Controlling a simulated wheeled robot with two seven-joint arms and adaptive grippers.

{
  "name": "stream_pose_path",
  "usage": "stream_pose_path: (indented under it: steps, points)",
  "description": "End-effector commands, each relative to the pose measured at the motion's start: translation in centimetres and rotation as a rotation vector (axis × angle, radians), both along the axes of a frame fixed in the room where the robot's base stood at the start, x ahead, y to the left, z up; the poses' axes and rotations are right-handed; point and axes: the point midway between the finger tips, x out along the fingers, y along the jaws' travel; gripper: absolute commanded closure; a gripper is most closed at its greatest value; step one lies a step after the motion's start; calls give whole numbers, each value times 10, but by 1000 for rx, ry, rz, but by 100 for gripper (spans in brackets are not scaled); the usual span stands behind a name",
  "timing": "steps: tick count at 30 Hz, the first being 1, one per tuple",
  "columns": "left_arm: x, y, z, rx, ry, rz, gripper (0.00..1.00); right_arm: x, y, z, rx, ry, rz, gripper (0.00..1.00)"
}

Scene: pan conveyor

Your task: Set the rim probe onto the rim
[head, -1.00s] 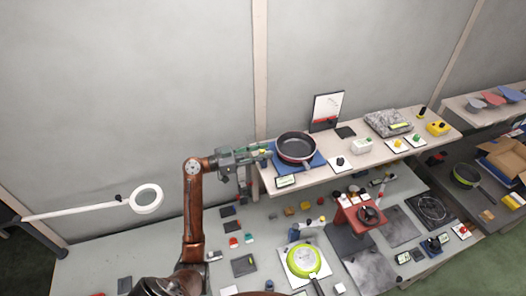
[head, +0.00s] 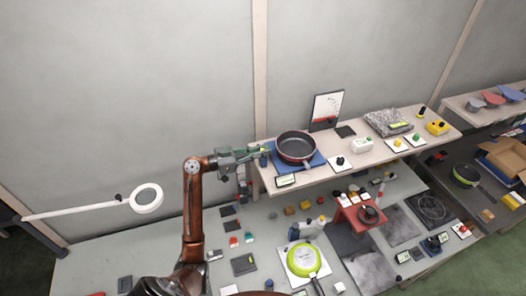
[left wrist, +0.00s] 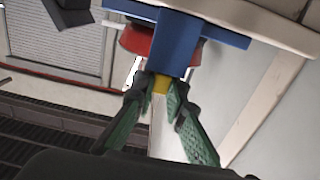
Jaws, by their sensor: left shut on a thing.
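The dark pan (head: 296,148) with a red outside sits on a blue pad (head: 319,161) on the raised shelf. In the left wrist view the red pan side (left wrist: 136,40) shows partly behind a blue block. My left gripper (head: 265,150) is at the pan's left side, by the shelf's left end. In the left wrist view its green fingers (left wrist: 163,92) are shut on a small yellow part (left wrist: 161,84). This appears to belong to the rim probe, whose blue block (left wrist: 175,44) stands just beyond. Whether the probe touches the rim I cannot tell. My right gripper is not in view.
A dial panel (head: 326,109) stands behind the pan. A small display (head: 285,180) and a black knob box (head: 340,162) are at the shelf's front. A green pan (head: 303,260) and a red stand (head: 359,217) are on the lower table. A ring lamp (head: 146,198) stands left.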

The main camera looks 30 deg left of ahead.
Motion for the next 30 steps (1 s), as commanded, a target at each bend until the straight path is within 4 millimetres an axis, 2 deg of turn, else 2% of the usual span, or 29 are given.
stream_pose_path:
  steps: [9, 18, 19, 27, 30]
  points:
    - [17, -15, -4, 4, 0, -1, 100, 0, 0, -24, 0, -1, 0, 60]
    - [21, -19, -1, 0, 1, -3, 100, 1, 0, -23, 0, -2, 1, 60]
    - [21, -19, -1, 0, 1, -4, 88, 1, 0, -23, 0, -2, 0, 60]
    - [20, -17, -1, 0, 1, -1, 70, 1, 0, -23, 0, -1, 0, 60]
    - [19, -17, -1, 0, 1, 0, 70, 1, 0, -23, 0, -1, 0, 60]
